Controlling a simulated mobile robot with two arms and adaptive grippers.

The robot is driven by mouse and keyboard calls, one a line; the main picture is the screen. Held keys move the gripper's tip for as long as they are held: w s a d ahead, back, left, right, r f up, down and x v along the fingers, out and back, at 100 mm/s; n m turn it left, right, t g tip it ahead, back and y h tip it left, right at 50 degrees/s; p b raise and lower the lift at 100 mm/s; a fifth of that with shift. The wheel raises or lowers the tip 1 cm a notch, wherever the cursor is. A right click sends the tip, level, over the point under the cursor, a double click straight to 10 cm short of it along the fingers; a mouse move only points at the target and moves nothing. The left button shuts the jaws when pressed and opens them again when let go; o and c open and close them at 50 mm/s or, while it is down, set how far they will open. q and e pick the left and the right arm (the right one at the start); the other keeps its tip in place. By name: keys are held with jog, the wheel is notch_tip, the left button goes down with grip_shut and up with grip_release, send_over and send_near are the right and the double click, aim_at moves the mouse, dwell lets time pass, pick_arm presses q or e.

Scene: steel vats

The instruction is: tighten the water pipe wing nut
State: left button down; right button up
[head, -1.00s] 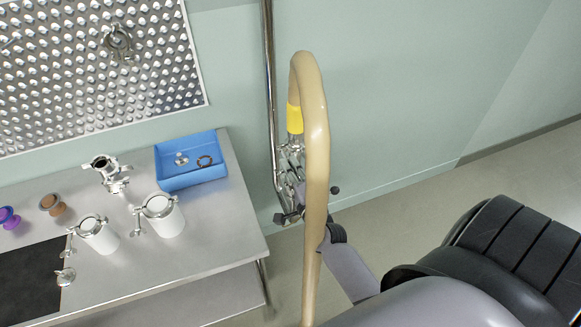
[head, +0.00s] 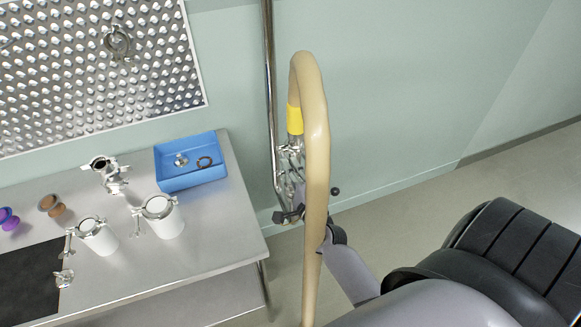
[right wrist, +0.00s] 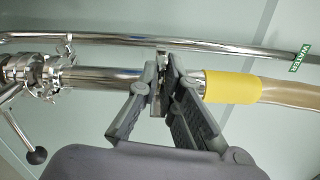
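The water pipe (right wrist: 100,79) is a shiny steel tube ending at a yellow collar (right wrist: 231,86) on a tan hose (right wrist: 278,92). A small metal wing nut (right wrist: 161,84) shows at the joint beside the collar. My right gripper (right wrist: 163,66) has its grey fingertips drawn together around it, one on each side, with metal visible between them. The fingers partly hide the nut and joint. In the head view the hose (head: 316,130) covers most of my right gripper (head: 299,194), beside the pipe's lower fittings. My left gripper is not in view.
A valve handle with a black knob (right wrist: 37,156) juts from the pipe's clamp fittings. A thin upright pipe (head: 269,80) runs along the wall. The steel table (head: 218,221) at left holds a blue tray (head: 205,178) and several metal fittings.

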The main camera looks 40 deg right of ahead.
jog(key=o, duration=0.4)
jog(key=shift+c, duration=0.2)
jog(key=v, duration=1.2)
jog(key=s+a+f+n+g+y+b, duration=0.1)
jog(key=s+a+f+n+g+y, duration=0.3)
jog(key=f, duration=0.8)
jog(key=s+a+f+n+g+h+b, duration=0.15)
jog(key=f+n, duration=0.35)
jog(key=f, duration=0.7)
jog(key=s+a+f+n+g+y+b, duration=0.25)
jog(key=s+f+n, duration=0.2)
jog(key=f, duration=0.75)
jog(key=s+d+f+n+g+b, duration=0.1)
jog(key=s+f+n+g, duration=0.3)
jog(key=s+f, duration=0.5)
jog(key=s+d+f+n+g+h+b, duration=0.1)
jog(key=s+f+n+g, duration=0.3)
jog(key=s+f+n, duration=0.3)
jog(key=s+f, duration=0.2)
jog(key=s, duration=0.3)
jog(key=shift+g, duration=0.3)
